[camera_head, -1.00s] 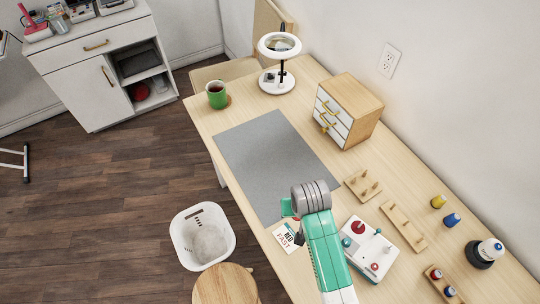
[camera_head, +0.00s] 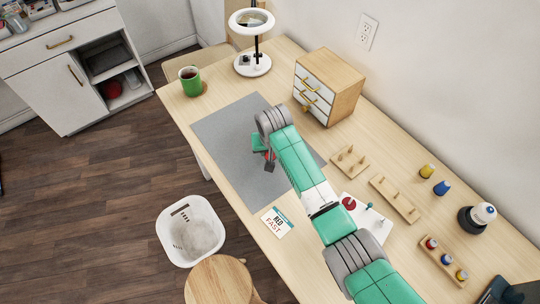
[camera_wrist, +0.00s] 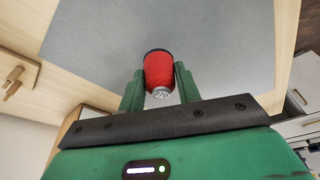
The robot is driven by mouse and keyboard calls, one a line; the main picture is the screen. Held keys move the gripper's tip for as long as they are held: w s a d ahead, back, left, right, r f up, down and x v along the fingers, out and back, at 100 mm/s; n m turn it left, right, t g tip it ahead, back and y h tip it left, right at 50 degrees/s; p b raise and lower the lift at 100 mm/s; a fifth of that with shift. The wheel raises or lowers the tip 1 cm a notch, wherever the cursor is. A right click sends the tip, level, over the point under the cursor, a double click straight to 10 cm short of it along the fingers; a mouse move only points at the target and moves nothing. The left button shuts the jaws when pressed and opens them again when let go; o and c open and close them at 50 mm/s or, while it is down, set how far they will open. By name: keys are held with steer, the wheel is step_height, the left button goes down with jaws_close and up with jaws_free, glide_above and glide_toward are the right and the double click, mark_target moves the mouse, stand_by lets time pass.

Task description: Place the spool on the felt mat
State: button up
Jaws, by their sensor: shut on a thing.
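My gripper (camera_head: 262,162) is over the grey felt mat (camera_head: 222,130), which lies flat on the wooden table. In the wrist view my green fingers (camera_wrist: 159,82) are closed on the red spool (camera_wrist: 158,68), one on each side. The spool has a dark rim at its far end and a pale near end. The felt mat (camera_wrist: 225,45) fills the background behind the spool. In the head view the spool is a small red patch, mostly hidden by the gripper. I cannot tell its exact height above the mat.
A card (camera_head: 277,222) lies near the front edge.

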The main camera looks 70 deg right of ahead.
steer(key=shift+b+x, duration=0.75)
steer(key=shift+x, duration=0.95)
steer(key=shift+s+a+f, duration=0.1)
steer(key=shift+a, duration=0.1)
steer(key=shift+f, duration=0.15)
steer(key=o, duration=0.9)
steer(key=shift+o, duration=0.2)
steer(key=p+v, duration=0.4)
steer(key=v, duration=0.8)
steer(key=shift+r, duration=0.2)
